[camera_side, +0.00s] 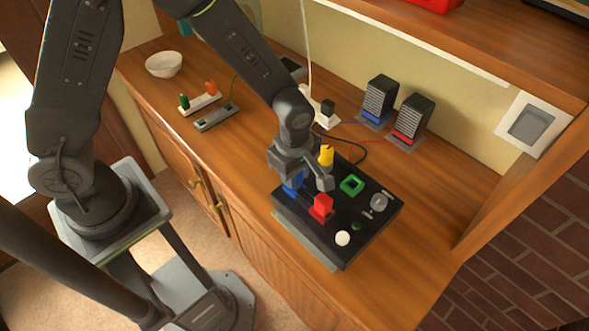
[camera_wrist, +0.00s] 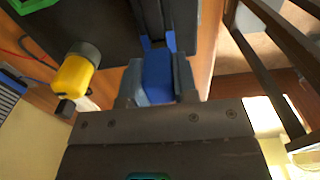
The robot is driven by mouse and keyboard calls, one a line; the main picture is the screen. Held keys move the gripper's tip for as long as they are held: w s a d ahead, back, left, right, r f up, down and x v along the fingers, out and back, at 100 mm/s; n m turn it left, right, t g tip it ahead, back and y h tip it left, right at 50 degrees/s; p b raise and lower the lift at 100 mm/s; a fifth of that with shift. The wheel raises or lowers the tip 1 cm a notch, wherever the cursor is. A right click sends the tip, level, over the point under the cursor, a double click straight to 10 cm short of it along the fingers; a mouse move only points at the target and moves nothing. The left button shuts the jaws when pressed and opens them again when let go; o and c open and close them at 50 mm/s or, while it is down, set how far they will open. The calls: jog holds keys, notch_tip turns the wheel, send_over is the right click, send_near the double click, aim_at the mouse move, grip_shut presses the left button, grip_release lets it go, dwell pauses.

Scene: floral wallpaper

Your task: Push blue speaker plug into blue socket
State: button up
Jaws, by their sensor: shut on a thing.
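My gripper (camera_side: 306,182) is over the left part of the black panel box (camera_side: 368,216) in the side view. It is shut on the blue plug (camera_side: 292,185), which is partly covered by the fingers there. In the wrist view the blue plug (camera_wrist: 158,76) sits between the two fingers of my gripper (camera_wrist: 160,84). More blue shows just past the plug at the panel, but I cannot tell plug from blue socket there. The socket is hidden in the side view, and how deep the plug sits cannot be seen.
A red plug (camera_side: 321,206) stands right of the gripper and a yellow plug (camera_side: 326,155) behind it. A green square socket (camera_side: 352,185), a grey knob (camera_side: 379,202) and a white button (camera_side: 343,238) are on the panel. Two speakers (camera_side: 380,97) (camera_side: 412,117) stand behind.

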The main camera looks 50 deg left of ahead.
jog(key=shift+f, duration=0.75)
jog(key=o, duration=1)
jog(key=shift+o, duration=0.2)
jog(key=shift+r, duration=0.15)
notch_tip(320, 180, up, 14)
jog(key=s+a+r+m+t, duration=0.5)
jog(key=s+a+r+m, duration=0.6)
jog(key=m, duration=0.7)
jog(key=shift+s+a+r+t, duration=0.35)
jog(key=shift+s+r, duration=0.15)
jog(key=shift+s, duration=0.6)
